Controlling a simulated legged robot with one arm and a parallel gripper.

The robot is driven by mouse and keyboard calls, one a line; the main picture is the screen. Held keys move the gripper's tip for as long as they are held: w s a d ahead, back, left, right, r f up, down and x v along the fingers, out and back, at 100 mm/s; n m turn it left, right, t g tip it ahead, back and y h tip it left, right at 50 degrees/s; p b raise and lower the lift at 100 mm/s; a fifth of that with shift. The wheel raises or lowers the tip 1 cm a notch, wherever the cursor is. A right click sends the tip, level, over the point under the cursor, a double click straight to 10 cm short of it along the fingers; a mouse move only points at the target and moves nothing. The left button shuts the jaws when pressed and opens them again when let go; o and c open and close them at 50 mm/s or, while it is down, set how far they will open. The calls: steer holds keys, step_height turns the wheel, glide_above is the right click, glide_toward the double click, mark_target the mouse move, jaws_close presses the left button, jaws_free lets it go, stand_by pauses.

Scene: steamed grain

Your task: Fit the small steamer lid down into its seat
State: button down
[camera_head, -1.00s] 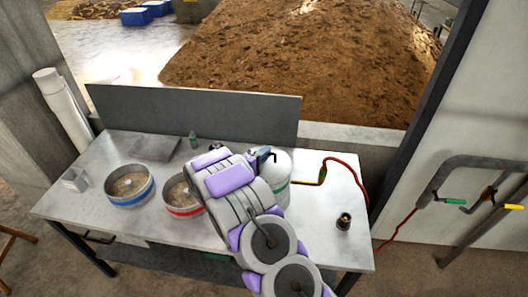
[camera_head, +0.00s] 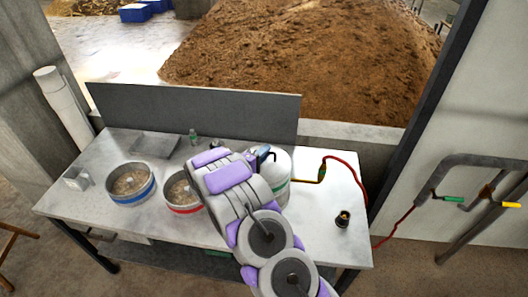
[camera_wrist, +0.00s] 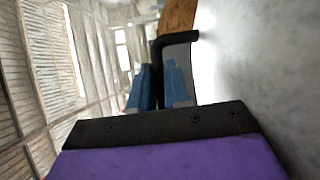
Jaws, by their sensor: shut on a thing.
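In the head view a white, rounded-top vessel with a green band (camera_head: 281,192) stands on the table, partly hidden behind my arm. Its pale domed top (camera_head: 281,160) looks like the small steamer lid; I cannot tell whether it is seated. My gripper (camera_head: 262,154) is at the upper left of this top, shut on a dark handle there. In the wrist view the blue fingers of my gripper (camera_wrist: 160,88) are close together beside a black bent handle (camera_wrist: 180,38). The lid's rim and seat are hidden.
A blue-banded pot (camera_head: 131,184) and a red-banded pot (camera_head: 184,192), both with grain-like contents, stand on the grey table (camera_head: 240,235) to the left. A small dark fitting (camera_head: 343,219) stands at right, near a red hose (camera_head: 352,167). A small green bottle (camera_head: 193,137) stands behind.

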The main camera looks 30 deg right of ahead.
steer(key=c, duration=1)
jaws_free()
steer(key=shift+a, duration=0.15)
steer(key=p+v, duration=0.1)
steer(key=v, duration=1.6)
steer(key=shift+s+a+f, duration=0.1)
steer(key=shift+a, duration=0.05)
